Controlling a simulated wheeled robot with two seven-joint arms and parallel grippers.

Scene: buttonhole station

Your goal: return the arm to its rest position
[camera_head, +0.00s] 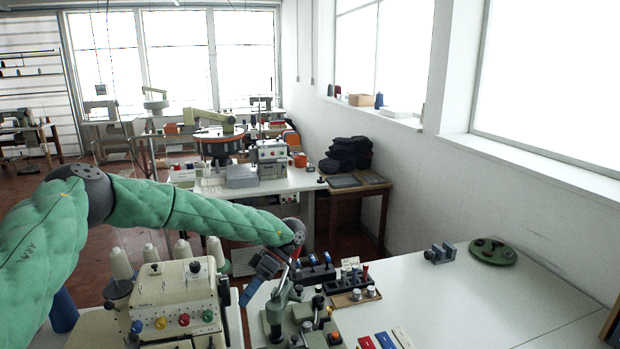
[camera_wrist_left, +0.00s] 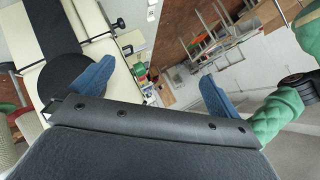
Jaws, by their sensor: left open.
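My left arm, in a green quilted sleeve, reaches in from the left over the cream sewing machine (camera_head: 175,300) in the head view. Its left gripper (camera_head: 265,281) is past the machine's right end, above or beside the grey-green device (camera_head: 300,318); I cannot tell the exact gap. In the left wrist view the two blue fingers of the left gripper (camera_wrist_left: 155,88) are spread wide with nothing between them. My right gripper is not in view.
The white table (camera_head: 470,300) is clear at right. A small grey vise (camera_head: 440,253) and a green oval plate (camera_head: 492,251) stand at its back. Spools stand behind the cream machine. A tool rack (camera_head: 352,296) and red, blue and white pieces lie near the device.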

